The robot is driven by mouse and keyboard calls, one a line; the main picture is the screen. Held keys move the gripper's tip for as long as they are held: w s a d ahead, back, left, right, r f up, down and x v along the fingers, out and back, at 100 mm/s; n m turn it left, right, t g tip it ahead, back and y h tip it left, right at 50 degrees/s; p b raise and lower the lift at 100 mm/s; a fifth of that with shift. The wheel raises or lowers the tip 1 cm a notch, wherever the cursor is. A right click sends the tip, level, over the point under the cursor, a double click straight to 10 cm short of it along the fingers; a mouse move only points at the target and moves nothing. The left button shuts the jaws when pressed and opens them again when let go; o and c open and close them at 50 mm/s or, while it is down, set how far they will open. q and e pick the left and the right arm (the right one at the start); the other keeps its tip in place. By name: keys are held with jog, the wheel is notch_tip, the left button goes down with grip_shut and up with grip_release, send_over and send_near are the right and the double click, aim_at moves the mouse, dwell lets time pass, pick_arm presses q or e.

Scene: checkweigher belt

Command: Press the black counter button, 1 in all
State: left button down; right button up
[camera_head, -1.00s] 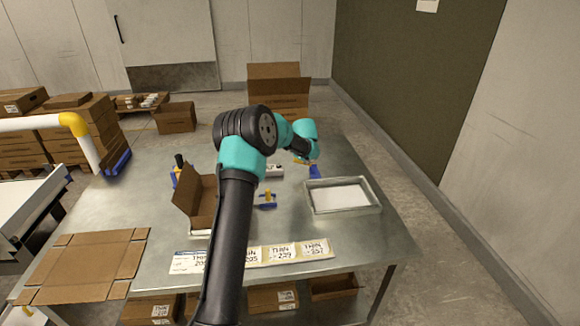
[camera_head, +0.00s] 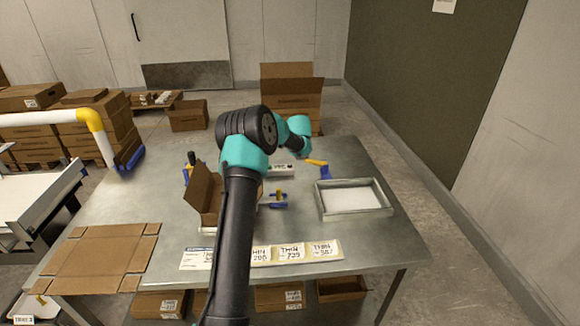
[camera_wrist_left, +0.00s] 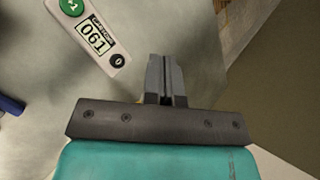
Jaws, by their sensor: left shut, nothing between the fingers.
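The counter (camera_wrist_left: 104,46) is a pale unit with a display reading 061. Its black button (camera_wrist_left: 118,61), marked 0, is at the end nearest my gripper in the left wrist view. A green +1 button (camera_wrist_left: 71,6) is at the other end, cut by the frame edge. In the head view the counter (camera_head: 283,170) lies on the table, partly behind my arm. My left gripper (camera_wrist_left: 165,58) is shut and empty, to the right of the black button in the wrist view and apart from it in the picture. Its height above the table is unclear. My right gripper is not in view.
On the metal table (camera_head: 140,215) are an open carton (camera_head: 205,193), a grey tray (camera_head: 354,212), a flat cardboard blank (camera_head: 95,262), blue-and-yellow pieces (camera_head: 279,200) and label cards (camera_head: 292,252). A conveyor (camera_head: 35,205) stands at left. Bare table lies around the counter.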

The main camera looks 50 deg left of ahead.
aim_at(289, 166)
pick_arm(q)
jog(key=shift+f, duration=4.05)
jog(key=shift+f, duration=0.1)
jog(key=shift+f, duration=0.3)
jog(key=shift+f, duration=0.4)
jog(key=shift+r, duration=0.8)
jog(key=shift+r, duration=0.1)
jog(key=shift+r, duration=2.45)
jog(key=shift+d, duration=0.1)
